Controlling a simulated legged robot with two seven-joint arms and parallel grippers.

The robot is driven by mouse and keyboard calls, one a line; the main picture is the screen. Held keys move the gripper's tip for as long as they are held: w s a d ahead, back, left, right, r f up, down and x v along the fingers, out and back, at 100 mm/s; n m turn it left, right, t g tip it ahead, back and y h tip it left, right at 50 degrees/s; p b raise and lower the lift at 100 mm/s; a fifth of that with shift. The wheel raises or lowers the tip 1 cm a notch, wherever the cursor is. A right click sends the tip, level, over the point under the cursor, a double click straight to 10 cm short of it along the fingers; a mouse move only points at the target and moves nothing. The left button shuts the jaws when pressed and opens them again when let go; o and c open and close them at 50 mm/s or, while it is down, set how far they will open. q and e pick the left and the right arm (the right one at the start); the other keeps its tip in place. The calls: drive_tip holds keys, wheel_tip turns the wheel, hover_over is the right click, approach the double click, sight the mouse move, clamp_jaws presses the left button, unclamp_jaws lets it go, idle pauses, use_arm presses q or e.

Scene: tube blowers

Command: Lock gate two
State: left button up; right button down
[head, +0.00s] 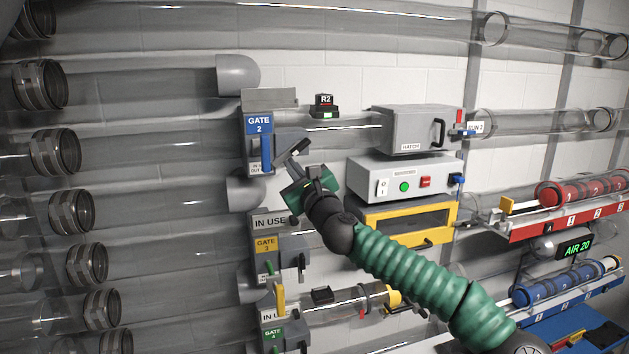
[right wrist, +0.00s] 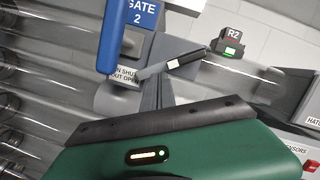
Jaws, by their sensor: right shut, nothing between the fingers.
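Gate 2 (head: 258,125) is a grey housing with a blue number plate on the upper pipe line. Its blue handle (head: 266,157) hangs down at the front, and it also shows in the right wrist view (right wrist: 117,35). A short grey bar with a black end (head: 298,147) sticks out at the gate's right side, tilted up to the right; it crosses the right wrist view (right wrist: 172,66). My right gripper (head: 287,163) is shut and empty at this bar, beside the housing. I cannot tell whether its fingers touch the bar. My left gripper is out of view.
Gate 3 (head: 266,243) and gate 4 (head: 274,335) sit below. Right of gate 2 are the R2 indicator (head: 325,104), a grey hatch box (head: 400,130) and a control box (head: 395,182). Clear pipes run across the wall.

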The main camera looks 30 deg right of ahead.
drive_tip(key=shift+w+a+r+m+h+b, duration=0.1)
drive_tip(key=shift+a+r+m+h+b, duration=0.25)
drive_tip(key=shift+m+b, duration=0.75)
drive_tip(key=shift+w+a+r+m+h+b, duration=0.1)
drive_tip(key=shift+a+r+m+h+b, duration=0.25)
drive_tip(key=shift+m+b, duration=0.8)
drive_tip(key=shift+w+a+r+m+h+b, duration=0.15)
drive_tip(key=shift+m+h+b, duration=0.45)
drive_tip(key=shift+m, duration=0.95)
